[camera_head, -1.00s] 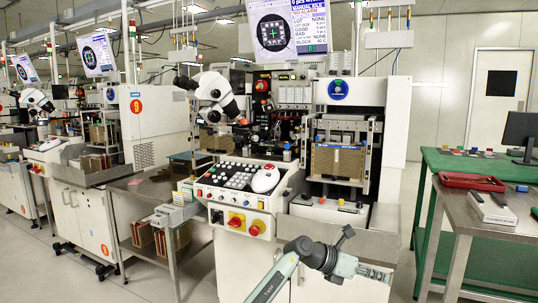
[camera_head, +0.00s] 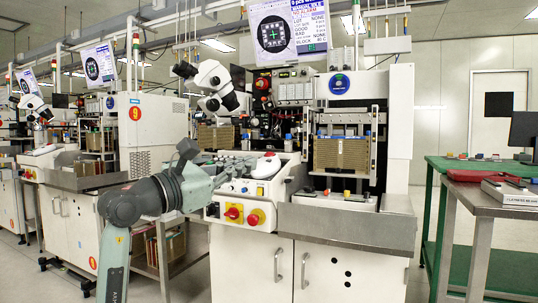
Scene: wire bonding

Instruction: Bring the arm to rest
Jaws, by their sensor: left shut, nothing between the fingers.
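My left arm (camera_head: 122,207) rises from the lower left and bends toward the right. My left gripper (camera_head: 244,170) is at its end, in front of the wire bonder's control panel (camera_head: 238,188). It is shut and holds nothing that I can see. It covers much of the panel's keys, and I cannot tell whether it touches them. My right gripper is not in view.
The wire bonder (camera_head: 395,150) stands at the centre, with a microscope (camera_head: 215,88) above and a brown magazine (camera_head: 340,155) on its right. A green workbench (camera_head: 465,165) and a metal table (camera_head: 480,200) stand at the right.

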